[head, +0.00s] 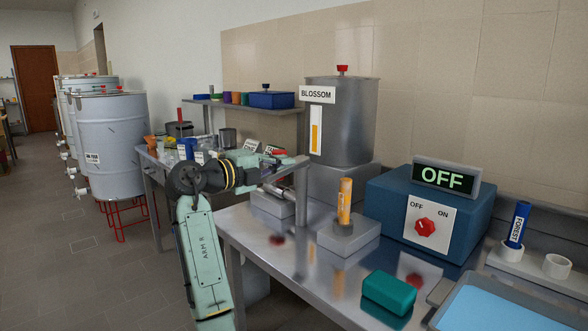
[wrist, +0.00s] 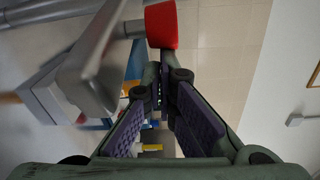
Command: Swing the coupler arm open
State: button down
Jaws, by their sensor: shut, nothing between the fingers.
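In the wrist view a grey metal bar with a red end (wrist: 161,26), which looks like the coupler arm, crosses the upper left. Its red end lies just beyond my fingertips; I cannot tell whether they touch. In the head view a small red piece (head: 279,153) shows beside my gripper (head: 285,162), and a grey metal fitting (head: 272,191) on a block (head: 271,206) sits below it, partly hidden. My gripper (wrist: 166,74) is shut and empty, its purple-padded fingers meeting at the tips.
An orange cylinder (head: 345,201) stands on a grey block right of my gripper. A blue box with a red knob (head: 425,228) reads OFF. A teal block (head: 388,292) lies in front. A shelf (head: 240,105) is behind.

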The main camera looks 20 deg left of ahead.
jog(key=shift+a, duration=0.9)
